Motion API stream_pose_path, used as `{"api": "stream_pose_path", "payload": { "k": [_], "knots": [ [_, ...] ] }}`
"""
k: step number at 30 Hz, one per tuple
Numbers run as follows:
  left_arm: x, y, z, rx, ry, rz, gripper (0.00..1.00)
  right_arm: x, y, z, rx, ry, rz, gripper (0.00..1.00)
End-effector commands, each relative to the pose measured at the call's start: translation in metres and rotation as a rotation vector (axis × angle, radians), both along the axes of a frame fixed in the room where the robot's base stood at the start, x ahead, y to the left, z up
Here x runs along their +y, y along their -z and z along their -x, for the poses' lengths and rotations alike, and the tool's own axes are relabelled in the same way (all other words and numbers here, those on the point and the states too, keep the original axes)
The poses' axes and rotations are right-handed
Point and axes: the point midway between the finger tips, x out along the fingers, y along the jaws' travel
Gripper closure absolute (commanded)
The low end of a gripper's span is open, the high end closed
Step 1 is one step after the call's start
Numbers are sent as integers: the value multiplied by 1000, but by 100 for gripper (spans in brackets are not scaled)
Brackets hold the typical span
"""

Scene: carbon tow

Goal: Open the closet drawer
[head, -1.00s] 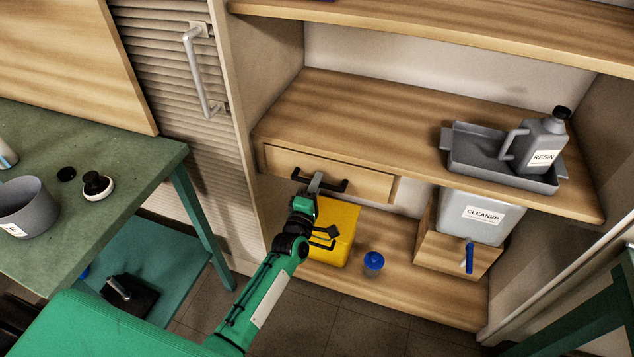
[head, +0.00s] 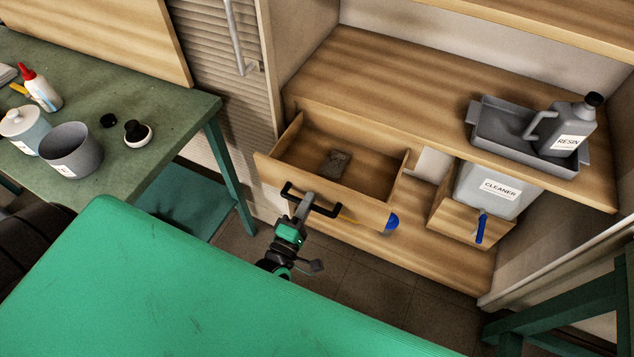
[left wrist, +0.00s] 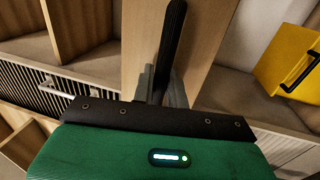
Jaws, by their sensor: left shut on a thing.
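The closet drawer (head: 268,172) is pulled well out below the closet's middle shelf in the head view, and its inside shows. A small grey-brown item (head: 338,164) lies on its floor. The dark bar handle (head: 324,208) is on the drawer front. My left gripper (head: 305,202) is shut on the handle near its middle. In the left wrist view the handle (left wrist: 174,35) runs up between the grey fingers of the gripper (left wrist: 160,88), in front of the wooden drawer front. My right gripper is not in view.
A grey tray (head: 484,143) with a resin bottle (head: 567,128) stands on the shelf. A cleaner container (head: 495,190) with a blue tap sits lower right. A green table (head: 90,185) with pots is at left. A yellow box (left wrist: 285,62) shows in the left wrist view.

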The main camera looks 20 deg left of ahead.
Motion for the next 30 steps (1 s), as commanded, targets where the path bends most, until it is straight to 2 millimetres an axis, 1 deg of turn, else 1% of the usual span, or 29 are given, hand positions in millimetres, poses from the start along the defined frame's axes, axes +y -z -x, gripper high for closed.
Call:
{"api": "stream_pose_path", "payload": {
  "k": [1,6,12,21,22,24,30],
  "knots": [
    [0,0,8,3,1,-1,100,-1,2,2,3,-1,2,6],
    [1,0,22,2,0,-1,100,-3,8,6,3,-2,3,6],
    [1,1,28,1,1,-1,100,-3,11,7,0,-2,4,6],
    [0,2,29,4,1,-1,100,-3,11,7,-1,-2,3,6],
    [0,2,29,4,1,0,80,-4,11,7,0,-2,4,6],
    [0,2,29,4,1,0,68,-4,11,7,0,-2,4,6],
    [1,1,28,1,0,0,68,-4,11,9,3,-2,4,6]
  ]
}}
